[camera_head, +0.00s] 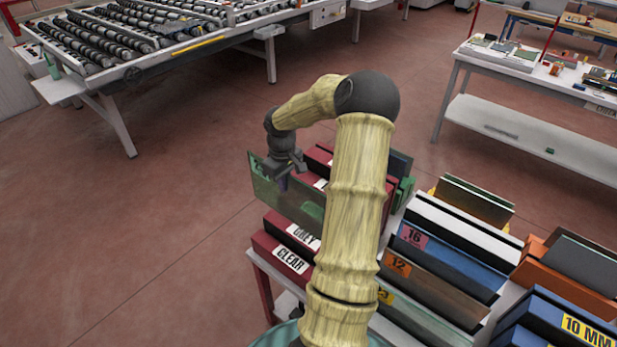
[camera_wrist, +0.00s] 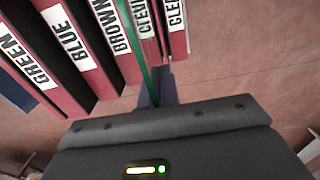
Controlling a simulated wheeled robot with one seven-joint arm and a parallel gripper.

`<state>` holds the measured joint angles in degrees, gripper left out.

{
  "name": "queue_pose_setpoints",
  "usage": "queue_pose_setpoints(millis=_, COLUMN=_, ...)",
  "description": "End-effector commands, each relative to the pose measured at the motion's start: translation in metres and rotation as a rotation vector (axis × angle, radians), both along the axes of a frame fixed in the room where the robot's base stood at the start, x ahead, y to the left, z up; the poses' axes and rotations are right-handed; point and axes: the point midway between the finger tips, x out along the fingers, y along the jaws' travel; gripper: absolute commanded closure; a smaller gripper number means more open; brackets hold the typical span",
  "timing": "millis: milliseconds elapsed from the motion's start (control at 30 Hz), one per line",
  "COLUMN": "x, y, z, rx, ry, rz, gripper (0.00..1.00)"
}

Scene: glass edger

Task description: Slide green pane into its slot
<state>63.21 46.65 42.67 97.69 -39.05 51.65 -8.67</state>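The green pane (camera_head: 287,203) is a thin, see-through sheet held upright. My gripper (camera_head: 284,176) is shut on its upper edge. In the wrist view the pane (camera_wrist: 133,40) shows edge-on as a green line between my fingers (camera_wrist: 157,92). It is over the red rack, beside the BROWN label (camera_wrist: 113,22); whether it touches the rack, I cannot tell. The GREEN label (camera_wrist: 27,62) is at the rack's far left in that view, with the BLUE label (camera_wrist: 70,38) between. In the head view my arm hides much of the rack (camera_head: 264,243).
Racks with panes stand right of my arm, among them a blue one (camera_head: 448,252) marked 16 and one marked 10 MM (camera_head: 563,325). A roller table (camera_head: 170,40) is behind, a white workbench (camera_head: 530,135) at the right. The floor left of the rack is clear.

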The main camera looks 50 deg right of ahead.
Motion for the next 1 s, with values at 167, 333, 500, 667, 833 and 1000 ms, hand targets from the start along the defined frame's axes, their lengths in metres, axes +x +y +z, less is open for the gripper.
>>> queue_pose_setpoints(millis=167, x=0.026, y=0.066, z=-0.030, rx=-0.001, ry=0.003, rz=0.002, gripper=1.00)
queue_pose_setpoints(millis=333, x=0.038, y=0.125, z=-0.057, rx=-0.001, ry=0.004, rz=-0.009, gripper=1.00)
queue_pose_setpoints(millis=500, x=0.041, y=0.182, z=-0.080, rx=-0.001, ry=0.004, rz=-0.024, gripper=1.00)
queue_pose_setpoints(millis=667, x=0.036, y=0.232, z=-0.101, rx=-0.002, ry=0.003, rz=-0.039, gripper=1.00)
queue_pose_setpoints(millis=833, x=0.026, y=0.277, z=-0.118, rx=-0.001, ry=0.001, rz=-0.059, gripper=1.00)
queue_pose_setpoints(millis=1000, x=0.019, y=0.298, z=-0.125, rx=-0.001, ry=-0.003, rz=-0.076, gripper=1.00)
